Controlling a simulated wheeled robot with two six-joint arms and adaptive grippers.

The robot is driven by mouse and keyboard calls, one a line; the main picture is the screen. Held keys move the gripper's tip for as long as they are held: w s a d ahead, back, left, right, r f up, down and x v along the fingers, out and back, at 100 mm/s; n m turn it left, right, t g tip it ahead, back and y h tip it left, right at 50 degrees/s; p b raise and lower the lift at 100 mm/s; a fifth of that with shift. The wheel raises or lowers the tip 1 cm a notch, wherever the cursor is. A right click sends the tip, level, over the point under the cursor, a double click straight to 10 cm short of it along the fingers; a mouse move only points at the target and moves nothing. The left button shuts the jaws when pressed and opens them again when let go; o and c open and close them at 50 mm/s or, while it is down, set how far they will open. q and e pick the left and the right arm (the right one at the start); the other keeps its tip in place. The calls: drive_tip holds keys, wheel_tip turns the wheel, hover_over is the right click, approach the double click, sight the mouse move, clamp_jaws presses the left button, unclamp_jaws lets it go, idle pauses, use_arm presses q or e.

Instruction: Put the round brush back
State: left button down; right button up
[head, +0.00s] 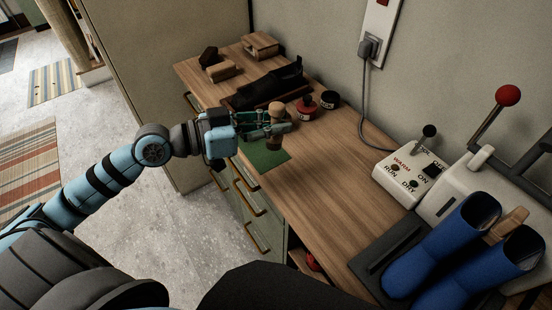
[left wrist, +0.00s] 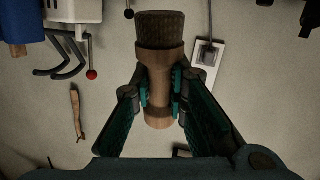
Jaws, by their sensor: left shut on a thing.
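The round brush (head: 277,109) has a wooden handle and a dark bristle head. My left gripper (head: 266,120) is shut on its handle. In the left wrist view the brush (left wrist: 160,75) sits between the two fingers (left wrist: 160,88), with the bristle end at the top of the picture. In the head view the brush is upright, knob up, over or near a green mat (head: 263,153) on the wooden bench top. I cannot tell whether its bristles touch the mat. My right gripper is not in view.
Two round tins (head: 306,107) and (head: 328,99) stand just behind the brush. The bench middle (head: 335,175) is clear.

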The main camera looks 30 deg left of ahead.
use_arm(q)
drive_tip(key=w+a+r+n+t+y+b, duration=0.2)
drive_tip(key=w+a+r+t+y+b, duration=0.15)
drive_tip(key=r, duration=0.45)
drive_tip(key=shift+t, duration=0.35)
drive_tip(key=f+b, duration=0.2)
drive_tip(key=f, duration=0.4)
drive_tip(key=f+b, duration=0.3)
drive_tip(key=f, duration=0.4)
drive_tip(key=w+f+b, duration=0.1)
drive_tip(key=f+b, duration=0.1)
drive_tip(key=f, duration=0.4)
drive_tip(key=shift+a+f+b, duration=0.35)
drive_tip(key=shift+r, duration=0.1)
drive_tip(key=c, duration=1.9)
unclamp_jaws()
drive_tip(key=shift+f, duration=0.2)
drive_tip(key=shift+c, duration=0.2)
drive_tip(key=o, duration=0.3)
drive_tip(key=shift+o, duration=0.3)
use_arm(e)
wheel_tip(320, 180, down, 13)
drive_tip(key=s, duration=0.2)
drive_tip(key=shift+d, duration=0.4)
